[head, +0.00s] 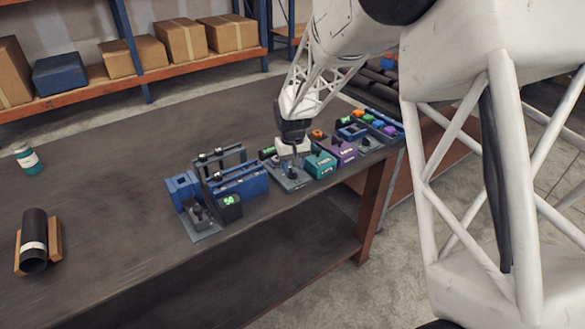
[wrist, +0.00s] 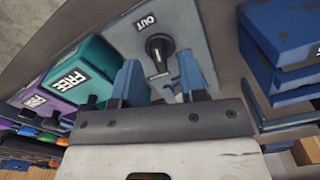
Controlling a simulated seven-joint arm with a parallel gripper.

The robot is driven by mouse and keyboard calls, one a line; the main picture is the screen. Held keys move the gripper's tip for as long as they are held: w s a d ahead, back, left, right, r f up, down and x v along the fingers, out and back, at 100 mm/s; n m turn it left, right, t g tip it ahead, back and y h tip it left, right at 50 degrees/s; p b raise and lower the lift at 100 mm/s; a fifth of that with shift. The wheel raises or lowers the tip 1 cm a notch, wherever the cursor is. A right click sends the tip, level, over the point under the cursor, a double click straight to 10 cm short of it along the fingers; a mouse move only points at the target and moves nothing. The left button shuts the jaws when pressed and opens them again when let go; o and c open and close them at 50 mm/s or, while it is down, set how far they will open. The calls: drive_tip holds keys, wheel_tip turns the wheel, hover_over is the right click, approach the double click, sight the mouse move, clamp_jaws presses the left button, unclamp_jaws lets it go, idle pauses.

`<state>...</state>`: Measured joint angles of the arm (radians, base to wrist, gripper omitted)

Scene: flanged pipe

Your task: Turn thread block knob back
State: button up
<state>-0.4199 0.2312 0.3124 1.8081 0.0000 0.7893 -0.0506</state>
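A black round knob (wrist: 160,47) with a white pointer mark sits on a grey plate (wrist: 190,20) labelled "OUT" in the wrist view. In the head view the knob (head: 291,171) is on a grey unit on the workbench, just below my gripper (head: 292,155). In the wrist view my gripper (wrist: 160,65) has its two blue fingers apart, one to each side below the knob in the picture. Nothing is seen held between them. I cannot tell whether a finger touches the knob.
A teal block (wrist: 85,70) labelled "FREE" and a purple block (wrist: 48,99) stand left of the plate. Blue blocks (wrist: 280,35) stand right. In the head view a blue clamp fixture (head: 240,183) is left of my gripper; a black pipe (head: 34,238) lies farther left. The bench between is clear.

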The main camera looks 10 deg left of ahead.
sight(293, 170)
drive_tip(key=shift+r, duration=3.05)
drive_tip(key=shift+s+d+r, duration=0.1)
drive_tip(key=shift+d+r, duration=0.1)
drive_tip(key=shift+d, duration=0.05)
drive_tip(key=s+d+r+m+t, duration=0.1)
drive_tip(key=s+d+r, duration=0.65)
drive_tip(key=d, duration=0.25)
drive_tip(key=s+d+r+m, duration=0.2)
drive_tip(key=s+d+r, duration=0.4)
drive_tip(key=s+d, duration=0.3)
drive_tip(key=s+d+m, duration=0.1)
drive_tip(key=s+d, duration=0.5)
drive_tip(key=s, duration=0.6)
drive_tip(key=s+d+m+t, duration=0.1)
drive_tip(key=s+d, duration=0.5)
drive_tip(key=s, duration=0.6)
drive_tip(key=shift+s+d+r+m+t, duration=0.15)
drive_tip(key=shift+d+r+m+t, duration=0.05)
drive_tip(key=shift+m+t, duration=0.1)
